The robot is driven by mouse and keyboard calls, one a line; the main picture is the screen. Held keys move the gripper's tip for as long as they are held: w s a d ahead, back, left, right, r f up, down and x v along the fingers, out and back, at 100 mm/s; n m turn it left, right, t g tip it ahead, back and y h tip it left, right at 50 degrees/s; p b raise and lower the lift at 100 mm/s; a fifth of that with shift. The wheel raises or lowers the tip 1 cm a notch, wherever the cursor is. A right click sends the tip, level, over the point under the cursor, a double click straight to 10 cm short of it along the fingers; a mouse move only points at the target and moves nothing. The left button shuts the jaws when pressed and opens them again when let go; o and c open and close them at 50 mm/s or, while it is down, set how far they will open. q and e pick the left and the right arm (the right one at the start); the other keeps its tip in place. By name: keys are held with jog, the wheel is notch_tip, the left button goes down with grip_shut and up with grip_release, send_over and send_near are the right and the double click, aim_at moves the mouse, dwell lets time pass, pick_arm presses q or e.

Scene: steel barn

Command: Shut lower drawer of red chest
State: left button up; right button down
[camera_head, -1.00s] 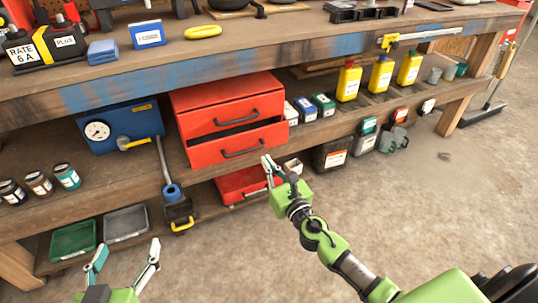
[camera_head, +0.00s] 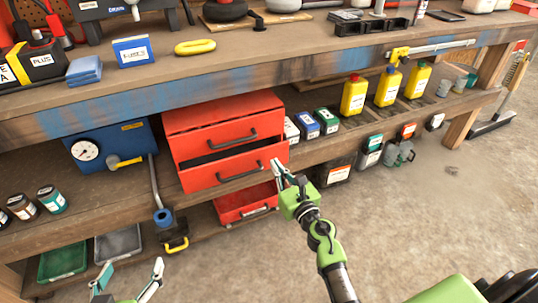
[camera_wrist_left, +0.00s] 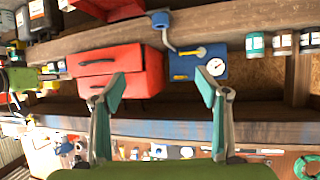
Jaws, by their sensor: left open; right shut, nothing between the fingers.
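The red chest (camera_head: 225,111) stands on the middle shelf under the bench top. Its lower drawer (camera_head: 205,179) is partly out, with a dark gap above its front. The upper drawer looks shut. The chest also shows upside down in the left wrist view (camera_wrist_left: 140,58). My right gripper (camera_head: 277,170) is shut and empty, by the right end of the lower drawer's front; I cannot tell whether it touches. My left gripper (camera_head: 131,277) is open and empty, low at the left and away from the chest. Its spread fingers show in the left wrist view (camera_wrist_left: 163,90).
A blue gauge box (camera_head: 108,146) stands left of the chest, and small boxes (camera_head: 308,124) and yellow bottles (camera_head: 354,95) stand right. A red crate (camera_head: 235,205) sits on the shelf below. The floor (camera_head: 430,210) in front is clear.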

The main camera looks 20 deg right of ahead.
aim_at(266, 150)
jog(key=w, duration=0.5)
jog(key=shift+a+b, duration=0.1)
jog(key=shift+b, duration=0.25)
pick_arm(q)
jog(key=shift+w+d+r+t+h, duration=0.1)
jog(key=shift+w+d+r+t, duration=0.2)
jog(key=shift+r, duration=0.4)
jog(key=shift+w+d+r+t+h, duration=0.1)
jog(key=shift+w+r+t, duration=0.35)
jog(key=shift+r, duration=0.2)
jog(key=shift+w+d+r+t+h, duration=0.15)
jog(key=shift+w+r+t, duration=0.2)
jog(key=shift+r, duration=0.35)
pick_arm(e)
jog(key=shift+w, duration=0.35)
jog(key=shift+w, duration=0.1)
